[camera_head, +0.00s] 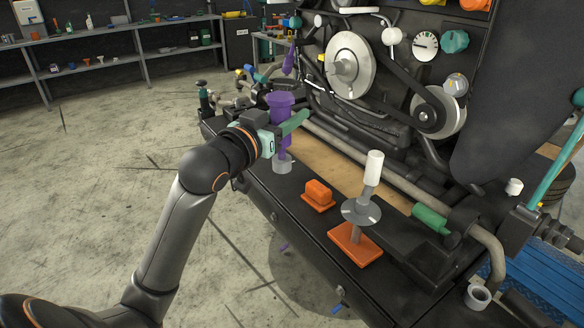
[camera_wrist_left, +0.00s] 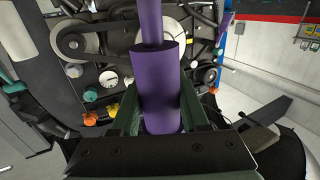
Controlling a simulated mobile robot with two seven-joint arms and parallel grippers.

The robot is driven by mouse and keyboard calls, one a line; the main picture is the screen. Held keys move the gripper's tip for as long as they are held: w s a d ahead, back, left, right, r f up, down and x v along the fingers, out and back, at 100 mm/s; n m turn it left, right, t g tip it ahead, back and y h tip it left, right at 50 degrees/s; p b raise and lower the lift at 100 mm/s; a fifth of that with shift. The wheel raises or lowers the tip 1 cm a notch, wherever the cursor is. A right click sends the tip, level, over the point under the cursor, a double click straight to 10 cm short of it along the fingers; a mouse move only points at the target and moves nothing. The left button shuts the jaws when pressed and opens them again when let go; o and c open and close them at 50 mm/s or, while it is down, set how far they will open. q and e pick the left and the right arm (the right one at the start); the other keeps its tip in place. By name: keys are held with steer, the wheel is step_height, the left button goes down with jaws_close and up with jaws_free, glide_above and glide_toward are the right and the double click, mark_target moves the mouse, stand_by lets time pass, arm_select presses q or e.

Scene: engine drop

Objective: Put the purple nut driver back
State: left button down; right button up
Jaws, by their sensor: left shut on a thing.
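The purple nut driver (camera_head: 280,104) is upright in my left gripper (camera_head: 285,130), above the near left part of the black ledge. In the left wrist view the purple driver (camera_wrist_left: 158,85) fills the middle, between the two green fingers of my left gripper (camera_wrist_left: 160,105). A grey ring-shaped holder (camera_head: 283,164) sits on the ledge directly under the driver. The driver's lower end meets the holder in the picture; I cannot tell whether it is inside or just above. My right gripper is not in view.
An orange block (camera_head: 318,194) and a grey disc on a stand with an orange base (camera_head: 355,243) stand on the ledge to the right. Another grey ring (camera_head: 478,296) is at lower right. The engine (camera_head: 347,66) rises behind, with a purple part (camera_head: 290,59) beside it.

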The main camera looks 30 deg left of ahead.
arm_select(q)
steer(key=w+a+f, duration=0.5)
steer(key=w+f, duration=0.7)
steer(key=shift+a+p, duration=0.4)
steer(key=shift+f, duration=0.15)
steer(key=shift+f, duration=0.15)
steer(key=shift+c, duration=2.1)
jaws_free()
steer(key=shift+f, duration=0.1)
